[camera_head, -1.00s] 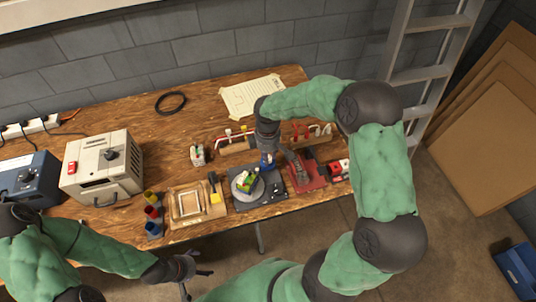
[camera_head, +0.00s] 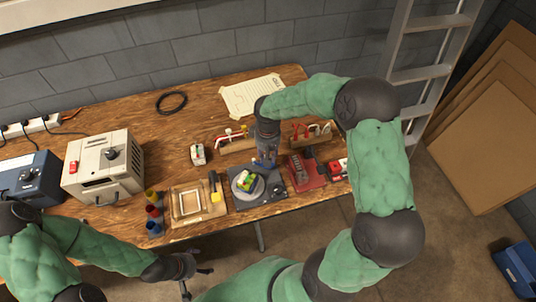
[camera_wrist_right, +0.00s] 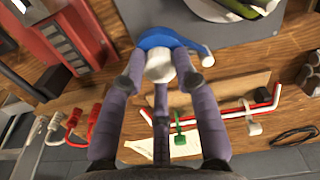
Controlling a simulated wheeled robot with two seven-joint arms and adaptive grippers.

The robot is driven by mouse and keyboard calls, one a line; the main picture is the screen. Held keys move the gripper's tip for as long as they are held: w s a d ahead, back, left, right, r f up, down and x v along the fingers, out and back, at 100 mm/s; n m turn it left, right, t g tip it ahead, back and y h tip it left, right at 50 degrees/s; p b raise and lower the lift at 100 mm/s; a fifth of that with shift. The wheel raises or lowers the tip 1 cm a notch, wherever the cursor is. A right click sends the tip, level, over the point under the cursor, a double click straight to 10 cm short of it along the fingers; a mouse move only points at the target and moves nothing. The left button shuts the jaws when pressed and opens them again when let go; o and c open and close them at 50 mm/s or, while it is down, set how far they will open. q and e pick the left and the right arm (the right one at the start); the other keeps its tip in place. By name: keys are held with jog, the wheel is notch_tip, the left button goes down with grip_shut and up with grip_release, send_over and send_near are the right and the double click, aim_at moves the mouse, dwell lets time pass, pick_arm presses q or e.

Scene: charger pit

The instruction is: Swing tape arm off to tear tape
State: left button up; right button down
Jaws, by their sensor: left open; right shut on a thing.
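A blue piece with a pale round end, apparently the tape arm (camera_wrist_right: 166,42), is between the fingertips of my right gripper (camera_wrist_right: 160,72). The gripper (camera_head: 265,160) is shut on it at the back right of a dark grey base (camera_head: 240,203). On this base a round grey plate (camera_head: 237,192) carries a green, yellow and white pack (camera_head: 248,181). The gripper partly hides the blue piece in the head view, and no tape strip can be made out. My left gripper (camera_head: 197,280) is open and empty, low in front of the bench.
A red device (camera_head: 318,181) stands just right of the grey base. A wooden rack (camera_head: 237,147) with red and white tools is behind. A wooden tray (camera_head: 175,213), coloured cups (camera_head: 153,212) and a beige box (camera_head: 101,178) are to the left.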

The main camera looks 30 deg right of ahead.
jog(key=shift+w+r+m, duration=0.1)
jog(key=shift+w+m, duration=0.1)
jog(key=shift+m, duration=0.3)
jog(key=c, duration=0.9)
grip_release()
jog(key=shift+c, duration=0.2)
notch_tip(320, 180, up, 12)
